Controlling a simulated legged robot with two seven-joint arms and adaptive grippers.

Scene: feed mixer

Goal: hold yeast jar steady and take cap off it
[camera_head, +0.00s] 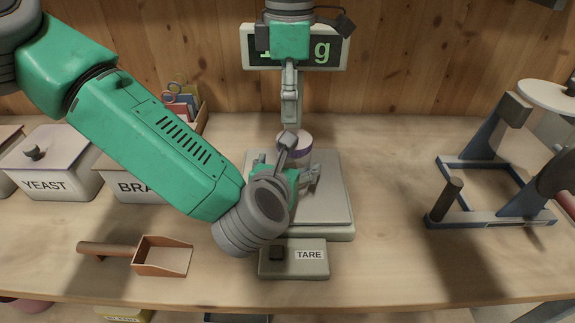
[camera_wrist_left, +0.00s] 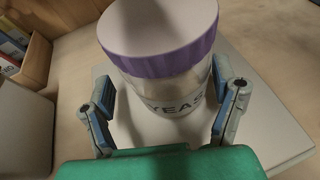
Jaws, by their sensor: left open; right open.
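The yeast jar (camera_wrist_left: 172,95) is clear, with a "YEAS…" label, and stands upright on the scale plate (camera_head: 325,205). Its cap (camera_wrist_left: 160,45), purple-rimmed with a pale top, sits on the jar; the cap (camera_head: 304,146) is partly hidden in the head view. My left gripper (camera_head: 299,163) is open low at the jar; in the left wrist view its fingers (camera_wrist_left: 165,108) stand on either side of the jar body, with no clear contact. My right gripper (camera_head: 290,118) is open, pointing down from above, just over or behind the cap; the exact gap cannot be told.
The scale display (camera_head: 335,50) is behind, partly covered by my right arm. The TARE box (camera_head: 293,262) is in front. A scoop (camera_head: 162,256) lies left, near a YEAST bin (camera_head: 50,165). A blue-framed stand (camera_head: 490,200) is right; bare table lies between it and the scale.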

